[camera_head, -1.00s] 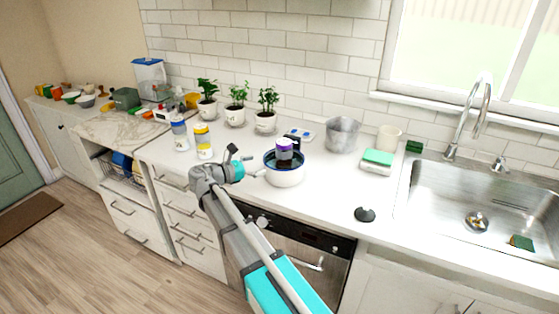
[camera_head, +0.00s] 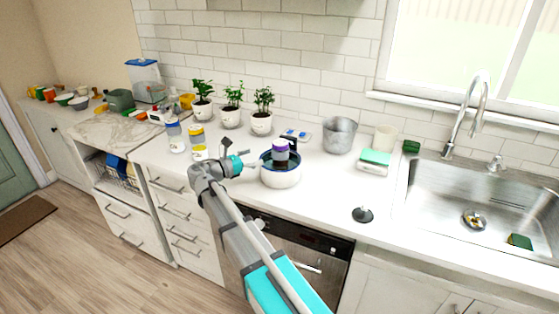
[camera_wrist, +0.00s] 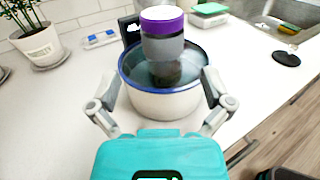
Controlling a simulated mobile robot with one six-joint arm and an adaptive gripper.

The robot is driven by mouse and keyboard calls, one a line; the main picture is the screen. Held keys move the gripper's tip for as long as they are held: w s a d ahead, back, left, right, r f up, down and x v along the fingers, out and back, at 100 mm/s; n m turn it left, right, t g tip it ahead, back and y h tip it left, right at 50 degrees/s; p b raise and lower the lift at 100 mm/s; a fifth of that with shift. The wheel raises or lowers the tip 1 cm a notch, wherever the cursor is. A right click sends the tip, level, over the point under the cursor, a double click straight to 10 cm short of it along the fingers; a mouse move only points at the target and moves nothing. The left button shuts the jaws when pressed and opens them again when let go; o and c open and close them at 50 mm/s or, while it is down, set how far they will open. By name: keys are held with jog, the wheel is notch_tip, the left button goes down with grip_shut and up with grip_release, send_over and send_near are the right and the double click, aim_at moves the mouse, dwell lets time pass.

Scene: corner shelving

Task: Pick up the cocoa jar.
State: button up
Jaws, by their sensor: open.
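A jar with a purple band, pale top and grey-brown lower part (camera_head: 280,150) appears to stand upright inside a white pot with a blue rim (camera_head: 282,177). I take it as the cocoa jar; no label is readable. In the wrist view the jar (camera_wrist: 163,45) is straight ahead, its base within the pot (camera_wrist: 165,103). My gripper (camera_head: 248,160) is open and empty, left of the pot in the head view. In the wrist view my gripper's fingers (camera_wrist: 160,85) are spread to either side of the pot. Whether they touch it I cannot tell.
A dark box (camera_wrist: 130,30) stands close behind the pot. A metal bucket (camera_head: 340,136) is right of the pot. Counter before the black stopper (camera_head: 362,214) is clear.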

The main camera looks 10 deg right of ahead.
aim_at(273, 151)
jog(key=shift+x, duration=2.6)
jog(key=shift+f+x, duration=0.15)
jog(key=shift+x, duration=1.15)
jog(key=shift+f+x, duration=0.15)
jog(key=shift+x, duration=1.15)
jog(key=shift+s+d, duration=0.1)
jog(key=shift+s, duration=0.1)
jog(key=c, duration=1.1)
jog(key=shift+r, duration=0.15)
